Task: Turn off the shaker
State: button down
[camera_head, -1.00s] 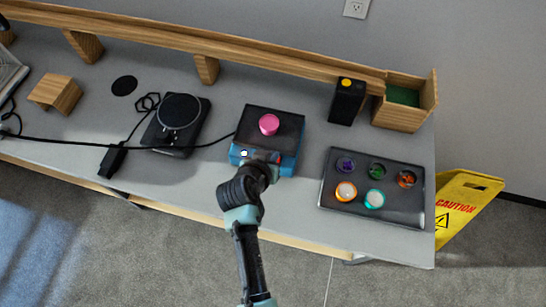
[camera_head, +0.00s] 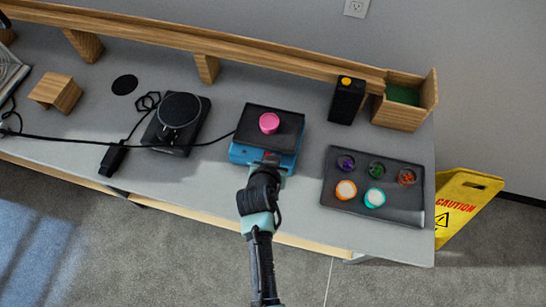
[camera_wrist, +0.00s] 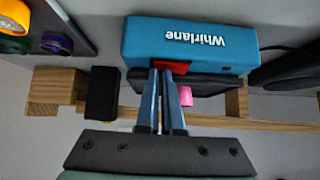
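The shaker (camera_head: 240,152) is a blue box with a black top, on the bench at mid-picture. A round pink piece (camera_head: 269,123) stands on its top. In the wrist view the shaker (camera_wrist: 190,42) appears upside down, with "Whirlane" on its front and a red switch (camera_wrist: 172,68) at that face's lower edge. My gripper (camera_wrist: 159,72) has its two fingers nearly together, empty, with the tips overlapping the switch's left end; I cannot tell whether they touch it. In the head view my gripper (camera_head: 270,160) is at the shaker's front and hides the switch.
A black tray (camera_head: 330,190) with several coloured round containers lies to the right. A black device with a round plate (camera_head: 180,108) stands to the left, its cable crossing the bench. A black box (camera_head: 346,103) stands behind. A yellow caution sign (camera_head: 462,205) is beyond the bench's right end.

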jog(key=shift+s+d+f, duration=0.2)
jog(key=shift+s+f, duration=0.1)
jog(key=shift+f, duration=0.2)
jog(key=shift+w+a+r, duration=0.1)
jog(key=shift+w+a, duration=0.1)
jog(key=shift+a, duration=0.55)
jog(key=s+r+p, duration=0.2)
jog(key=s+r, duration=0.4)
jog(key=r, duration=0.5)
jog(key=shift+s+r, duration=0.35)
jog(key=shift+s, duration=0.05)
